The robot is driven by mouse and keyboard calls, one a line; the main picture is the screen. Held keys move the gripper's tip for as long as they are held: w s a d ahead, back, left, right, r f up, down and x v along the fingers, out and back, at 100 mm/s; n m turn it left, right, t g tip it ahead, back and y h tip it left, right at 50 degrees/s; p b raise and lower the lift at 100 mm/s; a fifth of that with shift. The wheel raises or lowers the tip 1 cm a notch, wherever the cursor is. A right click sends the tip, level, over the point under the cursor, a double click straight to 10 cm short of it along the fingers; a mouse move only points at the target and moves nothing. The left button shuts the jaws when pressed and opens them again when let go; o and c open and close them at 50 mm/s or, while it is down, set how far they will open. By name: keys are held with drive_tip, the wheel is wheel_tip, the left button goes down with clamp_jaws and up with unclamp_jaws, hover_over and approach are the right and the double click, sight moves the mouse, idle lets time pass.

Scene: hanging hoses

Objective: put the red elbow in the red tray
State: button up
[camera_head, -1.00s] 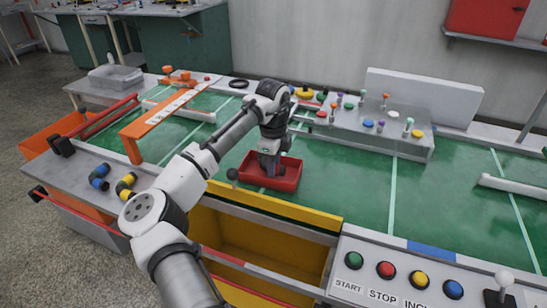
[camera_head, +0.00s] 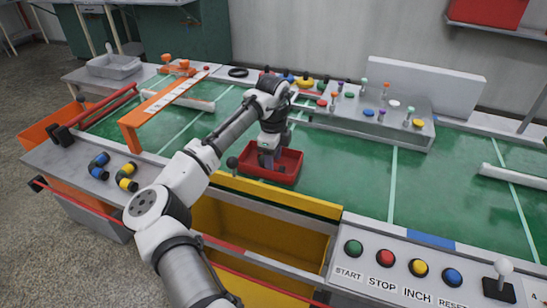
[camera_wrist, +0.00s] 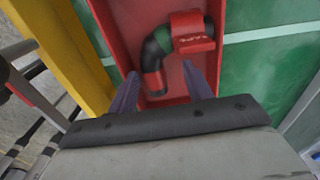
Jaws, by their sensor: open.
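The red elbow (camera_wrist: 191,29), a bent pipe piece with red ends and a dark and green middle, lies in the red tray in the wrist view. The red tray (camera_head: 290,157) stands on the green surface just behind the yellow bin; its floor and wall also show in the wrist view (camera_wrist: 112,24). My gripper (camera_wrist: 162,82) is open over the tray, its two fingers apart with the elbow ahead of and between them. It appears clear of the elbow. In the head view my gripper (camera_head: 267,160) reaches down into the tray and hides the elbow.
A yellow bin (camera_head: 240,230) is in front of the tray. A blue elbow (camera_head: 99,166) and a yellow elbow (camera_head: 127,176) lie on the grey ledge at left. An orange bridge (camera_head: 160,103) stands behind them. The green surface right of the tray is free.

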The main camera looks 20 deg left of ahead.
wheel_tip(320, 180, up, 21)
drive_tip(key=p, duration=0.9)
drive_tip(key=shift+p, duration=0.35)
drive_tip(key=shift+f, duration=0.1)
idle(0.3)
